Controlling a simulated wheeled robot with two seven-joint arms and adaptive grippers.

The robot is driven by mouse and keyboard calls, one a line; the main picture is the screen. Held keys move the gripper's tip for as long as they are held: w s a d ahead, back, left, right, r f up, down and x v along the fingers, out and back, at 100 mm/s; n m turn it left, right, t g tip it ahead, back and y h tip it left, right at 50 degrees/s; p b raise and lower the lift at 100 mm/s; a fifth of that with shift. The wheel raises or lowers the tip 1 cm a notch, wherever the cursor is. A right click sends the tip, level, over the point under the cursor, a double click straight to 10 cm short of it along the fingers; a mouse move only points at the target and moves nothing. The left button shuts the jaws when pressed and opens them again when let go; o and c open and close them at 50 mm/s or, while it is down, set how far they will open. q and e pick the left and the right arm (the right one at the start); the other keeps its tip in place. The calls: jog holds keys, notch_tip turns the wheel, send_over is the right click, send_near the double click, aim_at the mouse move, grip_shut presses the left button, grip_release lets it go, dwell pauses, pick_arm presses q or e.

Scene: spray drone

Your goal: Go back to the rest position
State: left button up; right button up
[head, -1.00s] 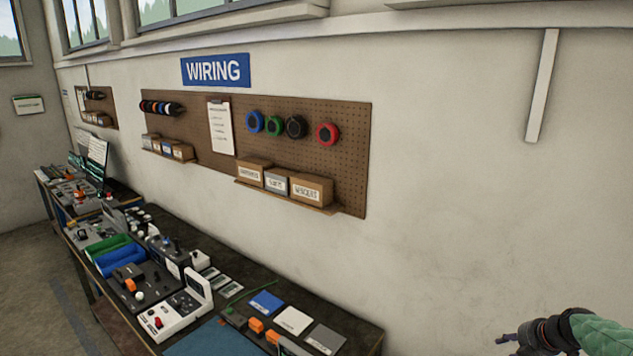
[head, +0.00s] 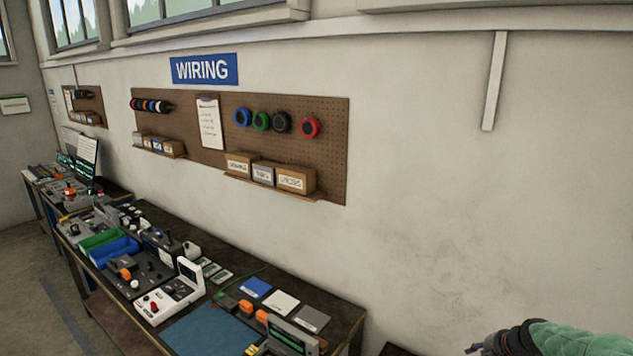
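My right gripper (head: 474,349) shows at the bottom right of the head view, with my arm coming in from the right edge. Only a small dark part of it is in the picture, and the bottom edge cuts it off. I cannot tell whether its fingers are open or shut, and I see nothing held in it. My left gripper is not in view.
A long workbench (head: 345,318) with a blue mat (head: 210,331), white console (head: 170,300) and blue tray (head: 113,252) runs along the wall. Above hangs a pegboard (head: 335,150) with cable spools and boxes. Floor (head: 25,290) shows at the left.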

jog(key=s+a+f+m+g+y, duration=0.15)
jog(key=s+a+f+m, duration=0.35)
jog(key=a+f, duration=0.55)
jog(key=s+a+f+m+g, duration=0.2)
jog(key=s+a+f+m, duration=0.3)
jog(key=a+f, duration=0.55)
jog(key=s+a+f+m+g+y, duration=0.1)
jog(key=s+a+f+m, duration=0.35)
jog(key=s+a, duration=0.45)
jog(key=s+a+f+m+g+y, duration=0.1)
jog(key=s+a+f+m+g, duration=0.15)
jog(key=s+a+m, duration=0.5)
pick_arm(q)
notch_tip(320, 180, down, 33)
jog(key=b, duration=3.3)
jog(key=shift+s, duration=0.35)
pick_arm(e)
notch_tip(320, 180, down, 32)
jog(key=s+a+n+t, duration=0.1)
jog(key=s+a+n, duration=0.1)
jog(key=n, duration=0.1)
jog(key=shift+f, duration=0.25)
jog(key=shift+r+h, duration=0.1)
jog(key=shift+h, duration=0.15)
